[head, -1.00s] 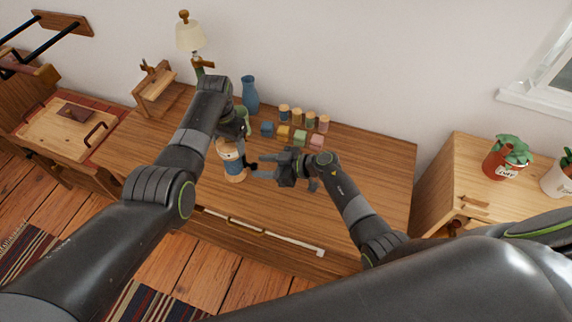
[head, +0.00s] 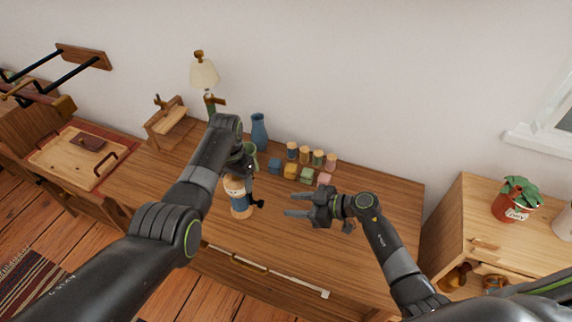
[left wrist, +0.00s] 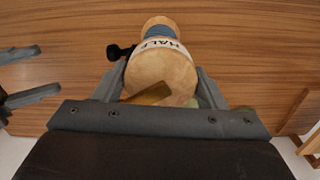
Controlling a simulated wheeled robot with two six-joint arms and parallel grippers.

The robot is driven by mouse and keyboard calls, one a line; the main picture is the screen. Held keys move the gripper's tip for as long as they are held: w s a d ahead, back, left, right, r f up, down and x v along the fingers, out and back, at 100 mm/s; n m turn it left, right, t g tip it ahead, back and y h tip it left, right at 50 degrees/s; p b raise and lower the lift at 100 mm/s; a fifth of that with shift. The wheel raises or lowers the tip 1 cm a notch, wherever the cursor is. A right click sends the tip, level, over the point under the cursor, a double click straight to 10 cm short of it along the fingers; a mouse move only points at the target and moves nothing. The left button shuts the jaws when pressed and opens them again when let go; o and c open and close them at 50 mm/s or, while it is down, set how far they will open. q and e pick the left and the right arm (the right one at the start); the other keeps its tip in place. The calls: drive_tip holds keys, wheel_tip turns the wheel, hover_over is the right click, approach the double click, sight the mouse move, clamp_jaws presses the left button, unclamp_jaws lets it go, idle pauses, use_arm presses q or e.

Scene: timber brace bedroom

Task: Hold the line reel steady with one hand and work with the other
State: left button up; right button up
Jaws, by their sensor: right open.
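The line reel (head: 238,196) is a wooden spool with a blue band and a pale lettered label, upright on the wooden desk (head: 330,258). A black crank knob (head: 259,204) sticks out on its right side. My left gripper (left wrist: 160,82) comes down over the reel. In the left wrist view its fingers lie along both sides of the reel's round wooden end (left wrist: 160,72) and look shut on it; the fingertips are partly hidden. My right gripper (head: 289,205) is open and empty, right of the knob and apart from it, with its fingers pointing left.
Several small jars (head: 305,155) and coloured blocks (head: 290,171) stand behind the grippers. A blue vase (head: 259,132) and a lamp (head: 204,75) stand at the back. A cabinet with a potted plant (head: 516,200) is at right. The desk's right front is clear.

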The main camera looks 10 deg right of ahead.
use_arm(q)
drive_tip(key=o, duration=0.4)
drive_tip(key=shift+o, duration=0.2)
drive_tip(key=shift+r, duration=0.1)
